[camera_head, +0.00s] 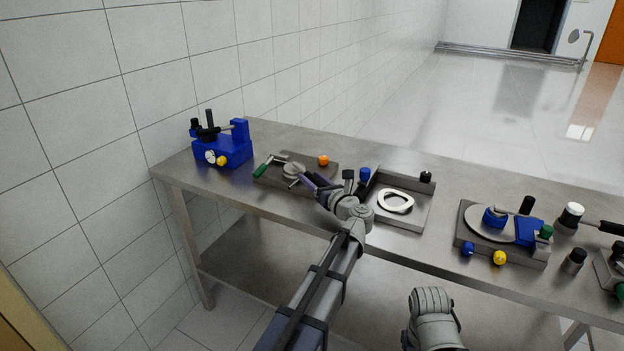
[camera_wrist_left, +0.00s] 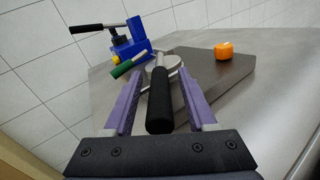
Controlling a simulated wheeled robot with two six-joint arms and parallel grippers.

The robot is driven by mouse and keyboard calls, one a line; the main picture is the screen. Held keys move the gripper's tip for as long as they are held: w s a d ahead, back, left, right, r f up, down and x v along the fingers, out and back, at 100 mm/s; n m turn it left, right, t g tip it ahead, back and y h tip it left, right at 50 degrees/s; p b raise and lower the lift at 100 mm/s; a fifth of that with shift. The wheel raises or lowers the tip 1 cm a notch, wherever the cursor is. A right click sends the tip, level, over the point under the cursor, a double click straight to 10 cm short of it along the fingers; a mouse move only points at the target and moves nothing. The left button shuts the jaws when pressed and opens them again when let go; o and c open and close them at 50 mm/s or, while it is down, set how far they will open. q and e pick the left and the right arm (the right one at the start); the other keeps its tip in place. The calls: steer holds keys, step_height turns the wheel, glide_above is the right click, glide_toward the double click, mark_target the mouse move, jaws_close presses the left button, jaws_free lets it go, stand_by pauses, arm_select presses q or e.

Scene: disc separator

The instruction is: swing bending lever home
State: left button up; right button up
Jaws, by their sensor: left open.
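A bending fixture with a grey base plate (camera_head: 325,171) lies on the left part of the table. It carries a round disc (camera_head: 292,170), a green-handled lever (camera_head: 264,166) and an orange knob (camera_head: 323,160). My left gripper (camera_head: 299,181) is at its front edge. In the left wrist view, its purple fingers (camera_wrist_left: 163,76) are open on either side of a black lever handle (camera_wrist_left: 160,105). The handle's thin rod runs toward the disc. Gaps show between handle and fingers. The green handle (camera_wrist_left: 128,66) is left of the fingers, the orange knob (camera_wrist_left: 224,50) right.
A blue device (camera_head: 222,150) with a black lever stands at the table's left end, by the tiled wall. A grey tray (camera_head: 414,215) with a white ring is right of my left gripper. Another fixture (camera_head: 500,236) with blue parts stands further right. Bare metal shows between them.

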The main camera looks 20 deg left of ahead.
arm_select(q)
steer(key=v, duration=0.7)
steer(key=shift+s+d, duration=0.2)
steer(key=shift+d, duration=0.05)
